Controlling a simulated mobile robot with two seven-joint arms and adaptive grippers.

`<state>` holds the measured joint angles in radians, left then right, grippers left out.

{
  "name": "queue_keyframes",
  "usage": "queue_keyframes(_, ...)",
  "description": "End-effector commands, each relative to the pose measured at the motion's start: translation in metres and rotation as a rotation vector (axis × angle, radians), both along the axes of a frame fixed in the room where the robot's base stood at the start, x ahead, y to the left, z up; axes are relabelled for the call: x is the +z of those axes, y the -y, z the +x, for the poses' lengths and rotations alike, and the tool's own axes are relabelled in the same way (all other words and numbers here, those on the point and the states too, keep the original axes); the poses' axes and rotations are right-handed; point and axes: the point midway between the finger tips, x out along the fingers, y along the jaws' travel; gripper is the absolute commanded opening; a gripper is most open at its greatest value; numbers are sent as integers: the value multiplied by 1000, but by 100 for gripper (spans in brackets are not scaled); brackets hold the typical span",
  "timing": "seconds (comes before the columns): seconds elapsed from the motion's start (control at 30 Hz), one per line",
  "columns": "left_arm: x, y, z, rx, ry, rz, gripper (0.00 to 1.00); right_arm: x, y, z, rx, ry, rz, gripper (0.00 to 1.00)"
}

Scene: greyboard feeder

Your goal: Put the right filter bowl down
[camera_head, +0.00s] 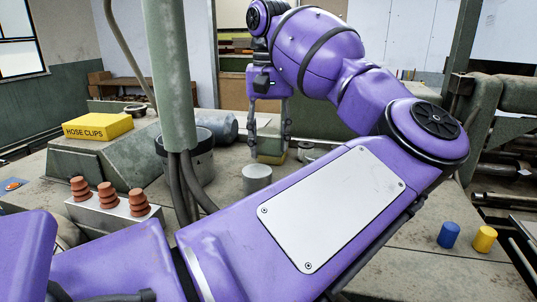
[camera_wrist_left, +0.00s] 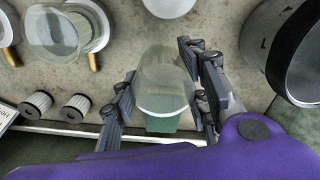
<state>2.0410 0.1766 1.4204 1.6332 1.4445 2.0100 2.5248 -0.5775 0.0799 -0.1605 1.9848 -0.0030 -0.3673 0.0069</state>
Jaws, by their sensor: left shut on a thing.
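My left gripper (camera_head: 270,138) points down at the back of the bench and is shut on a clear glass filter bowl (camera_head: 271,152). In the left wrist view the bowl (camera_wrist_left: 164,88) sits between the two dark finger pads. I cannot tell whether its bottom touches the bench. A second clear bowl (camera_wrist_left: 52,38) is at the upper left of the left wrist view, over a pale round part with an orange handle. My right gripper is not in view.
A grey cup (camera_head: 257,178) stands in front of the held bowl. A large grey pot (camera_head: 202,160) and post (camera_head: 168,75) stand left of it. Two pleated filter cartridges (camera_wrist_left: 37,104) lie at left in the wrist view. A yellow hose clips box (camera_head: 98,126) is farther left.

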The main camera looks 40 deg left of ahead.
Motion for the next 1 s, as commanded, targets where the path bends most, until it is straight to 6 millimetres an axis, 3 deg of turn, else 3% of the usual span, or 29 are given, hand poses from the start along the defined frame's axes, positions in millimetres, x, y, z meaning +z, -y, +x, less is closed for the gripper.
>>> queue_keyframes(0.17,-10,-7,6,0,-1,1,12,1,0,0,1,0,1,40)
queue_keyframes(0.4,-42,-9,10,1,0,0,12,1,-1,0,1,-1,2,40)
queue_keyframes(0.87,-52,-9,10,1,0,0,12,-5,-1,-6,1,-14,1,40)
queue_keyframes(0.9,-51,-9,10,0,1,-1,45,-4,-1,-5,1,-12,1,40)
queue_keyframes(1.0,-50,-9,10,0,1,0,58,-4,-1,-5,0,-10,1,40)
